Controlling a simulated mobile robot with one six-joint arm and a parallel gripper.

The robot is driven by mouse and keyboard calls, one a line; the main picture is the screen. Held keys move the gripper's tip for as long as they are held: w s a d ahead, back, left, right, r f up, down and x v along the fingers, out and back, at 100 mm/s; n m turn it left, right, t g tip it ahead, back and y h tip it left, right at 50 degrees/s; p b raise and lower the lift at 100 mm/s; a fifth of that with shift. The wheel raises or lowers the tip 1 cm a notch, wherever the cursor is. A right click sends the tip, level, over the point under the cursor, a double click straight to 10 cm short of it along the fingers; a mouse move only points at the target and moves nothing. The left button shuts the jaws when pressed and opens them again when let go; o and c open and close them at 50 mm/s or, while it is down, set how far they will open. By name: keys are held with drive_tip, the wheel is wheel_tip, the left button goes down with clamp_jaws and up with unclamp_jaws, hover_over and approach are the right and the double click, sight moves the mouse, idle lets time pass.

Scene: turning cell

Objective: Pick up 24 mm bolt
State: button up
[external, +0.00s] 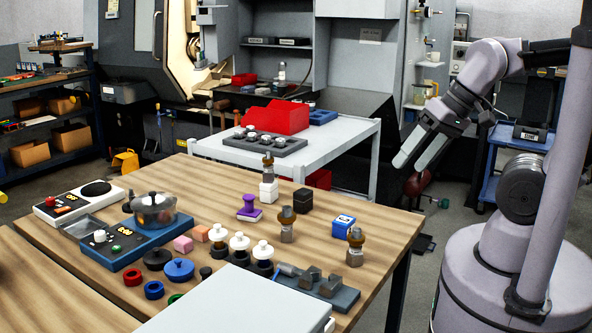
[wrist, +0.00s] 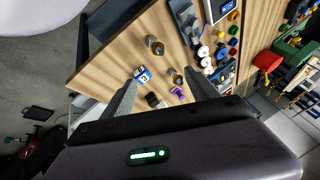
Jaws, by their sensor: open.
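Several bolt-like parts with brown and grey sections stand upright on the wooden table. One bolt-like part (external: 355,248) is near the right edge, one (external: 286,224) is left of it, and one (external: 268,165) stands on a white block farther back. I cannot tell which is the 24 mm bolt. In the wrist view, two bolt-like parts (wrist: 155,46) (wrist: 175,77) show on the table. My gripper (external: 411,163) is open and empty, raised off the table's right side. Its fingers frame the table in the wrist view (wrist: 160,79).
A blue box (external: 343,226), a dark cube (external: 303,200) and a purple part (external: 249,208) stand close to the bolts. White-topped parts (external: 239,246), a pot (external: 154,212) and a grey fixture (external: 320,285) crowd the left and front. A grey cart (external: 340,140) with trays stands behind.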

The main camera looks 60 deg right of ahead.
drive_tip(key=shift+r, duration=0.1)
drive_tip(key=w+r+n+g+p, duration=0.1)
drive_tip(key=w+r+n+p, duration=0.2)
drive_tip(key=w+r+n, duration=0.15)
drive_tip(key=n+g+h+p, duration=0.2)
drive_tip(key=n+g+p, duration=0.4)
drive_tip(key=n, duration=0.8)
hover_over(286, 207)
drive_tip(key=d+p, duration=0.1)
wheel_tip(286, 207, down, 6)
drive_tip(key=t, duration=0.1)
drive_tip(key=shift+n, duration=0.25)
wheel_tip(286, 207, down, 12)
drive_tip(key=b, duration=0.4)
drive_tip(key=shift+s+r+b, duration=0.1)
drive_tip(key=shift+b, duration=0.2)
drive_tip(key=f, duration=0.2)
drive_tip(key=f+b, duration=0.1)
drive_tip(key=a+f+b, duration=0.1)
drive_tip(key=f, duration=0.1)
drive_tip(key=shift+f, duration=0.35)
drive_tip(key=shift+d+r, duration=0.1)
drive_tip(key=shift+r, duration=0.05)
clamp_jaws()
